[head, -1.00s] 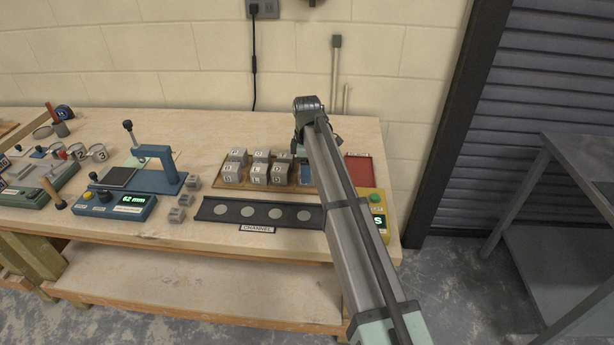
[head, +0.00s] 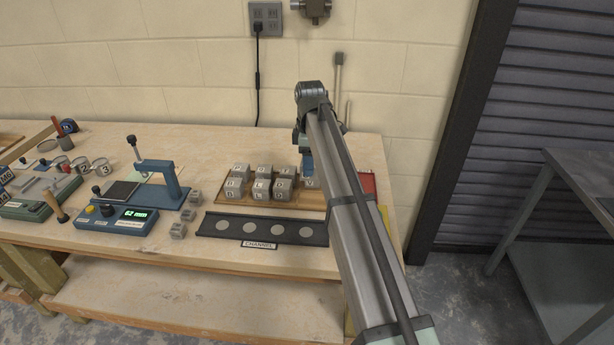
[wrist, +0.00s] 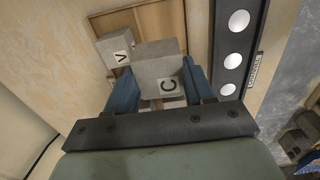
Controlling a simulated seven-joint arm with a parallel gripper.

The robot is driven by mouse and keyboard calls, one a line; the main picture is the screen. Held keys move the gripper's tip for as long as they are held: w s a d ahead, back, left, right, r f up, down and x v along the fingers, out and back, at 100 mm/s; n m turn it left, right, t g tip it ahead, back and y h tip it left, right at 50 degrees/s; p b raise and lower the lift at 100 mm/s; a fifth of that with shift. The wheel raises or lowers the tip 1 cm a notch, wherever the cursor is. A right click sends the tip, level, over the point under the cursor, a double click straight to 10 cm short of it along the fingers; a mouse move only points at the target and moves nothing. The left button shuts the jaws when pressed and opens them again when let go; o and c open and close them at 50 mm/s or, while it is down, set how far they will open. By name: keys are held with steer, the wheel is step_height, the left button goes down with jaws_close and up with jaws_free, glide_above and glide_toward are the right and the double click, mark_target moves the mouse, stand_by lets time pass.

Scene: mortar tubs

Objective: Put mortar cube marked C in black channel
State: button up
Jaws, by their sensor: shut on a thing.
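The grey mortar cube marked C (wrist: 160,75) sits between the two blue fingers of my gripper (wrist: 163,90) in the wrist view, its C label facing the camera. My gripper is shut on it, above the wooden tray (wrist: 120,20). In the head view my arm hides most of the gripper (head: 305,150) and the held cube. The black channel (head: 215,226) lies in front of the tray, with several pale round spots along it and a CHANNEL label at its front. It also shows at the right in the wrist view (wrist: 219,75).
Several lettered cubes (head: 262,188) stand on the tray. A cube marked V (wrist: 116,47) is beside the held cube in the wrist view. A red tray (head: 368,184) is at the right.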

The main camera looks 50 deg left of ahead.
steer(key=s+d+r+n, duration=0.1)
steer(key=s+r, duration=0.1)
steer(key=s, duration=1.2)
steer(key=shift+m, duration=0.5)
steer(key=shift+s+d+f, duration=0.25)
steer(key=shift+d+f, duration=0.4)
steer(key=shift+f, duration=1.05)
steer(key=shift+s+d+f, duration=0.2)
steer(key=shift+d+f, duration=0.4)
steer(key=shift+f, duration=1.1)
steer(key=shift+s+d+f, duration=0.25)
steer(key=shift+d+f, duration=0.4)
steer(key=shift+f, duration=1.05)
steer(key=shift+f, duration=0.1)
steer(key=o, duration=1.2)
steer(key=shift+o, duration=0.2)
step_height(320, 180, up, 12)
